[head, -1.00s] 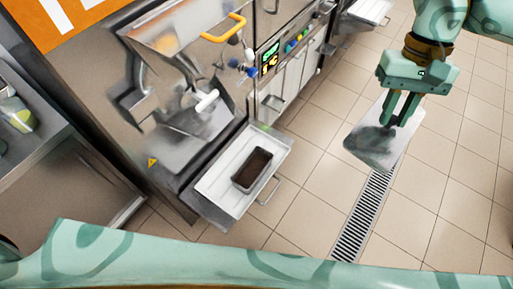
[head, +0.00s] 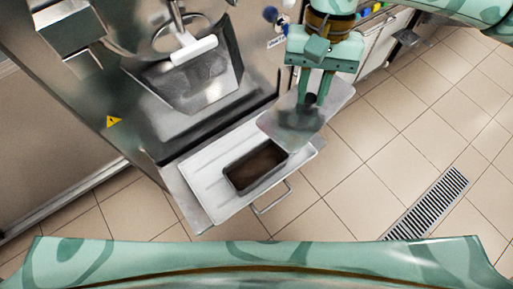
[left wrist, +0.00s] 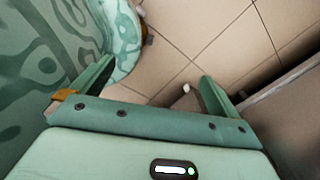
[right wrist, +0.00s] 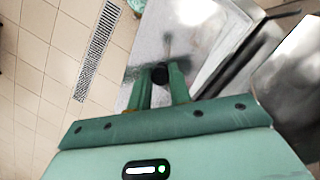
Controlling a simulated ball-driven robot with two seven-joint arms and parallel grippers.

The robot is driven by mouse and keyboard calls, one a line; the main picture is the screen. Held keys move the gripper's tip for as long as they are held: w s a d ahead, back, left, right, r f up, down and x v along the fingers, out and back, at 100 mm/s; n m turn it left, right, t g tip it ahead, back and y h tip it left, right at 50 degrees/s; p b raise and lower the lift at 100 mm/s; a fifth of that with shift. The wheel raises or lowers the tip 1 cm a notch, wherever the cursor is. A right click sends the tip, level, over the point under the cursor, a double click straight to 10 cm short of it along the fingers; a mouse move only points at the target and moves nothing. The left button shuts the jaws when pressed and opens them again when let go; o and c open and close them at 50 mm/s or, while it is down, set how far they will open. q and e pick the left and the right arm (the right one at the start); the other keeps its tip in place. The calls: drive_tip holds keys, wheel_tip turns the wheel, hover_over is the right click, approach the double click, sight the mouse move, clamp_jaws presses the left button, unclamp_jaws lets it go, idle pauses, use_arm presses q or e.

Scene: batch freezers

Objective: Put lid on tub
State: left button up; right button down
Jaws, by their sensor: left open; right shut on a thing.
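The tub (head: 231,180) is a dark rectangular pan with brown contents, open at the top, standing on a pale tray below the machine. The lid (head: 339,95) is a flat grey metal plate with a black knob. My right gripper (head: 309,99) is shut on the knob and holds the lid up and to the right of the tub; the lid's near edge overlaps the tub's far corner in the picture. The lid also shows in the right wrist view (right wrist: 185,30). My left gripper (left wrist: 152,85) is open and empty over the floor in the left wrist view.
The tray (head: 205,172) juts from the steel freezer front, with a wire handle (head: 271,198) on its near side. A steel chute (head: 190,85) with a white bar is above it. Tiled floor with a drain grate (head: 430,203) lies clear to the right.

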use_arm(q)
wheel_tip(320, 180, down, 12)
drive_tip(key=w+a+m+g+y+b, duration=0.1)
drive_tip(key=a+b, duration=0.1)
drive_tip(key=b, duration=1.4)
drive_tip(key=w+r+m+t+y+b, duration=0.1)
drive_tip(key=w+r+b, duration=0.2)
drive_tip(key=w+r, duration=0.4)
drive_tip(key=shift+w+a+r+m, duration=0.15)
drive_tip(key=shift+w+r+m, duration=0.2)
drive_tip(key=shift+w, duration=0.9)
use_arm(e)
drive_tip(key=a+f, duration=0.3)
drive_tip(key=f, duration=0.6)
drive_tip(key=a+f+m, duration=0.1)
drive_tip(key=a+f, duration=0.2)
drive_tip(key=f, duration=0.7)
drive_tip(key=a+f+m, duration=0.1)
drive_tip(key=a+f, duration=0.2)
drive_tip(key=f, duration=0.7)
drive_tip(key=shift+w+a, duration=0.25)
drive_tip(key=shift+a, duration=0.05)
use_arm(q)
drive_tip(key=shift+r, duration=0.1)
use_arm(e)
drive_tip(key=shift+f, duration=0.3)
drive_tip(key=c, duration=1.1)
unclamp_jaws()
drive_tip(key=o, duration=0.5)
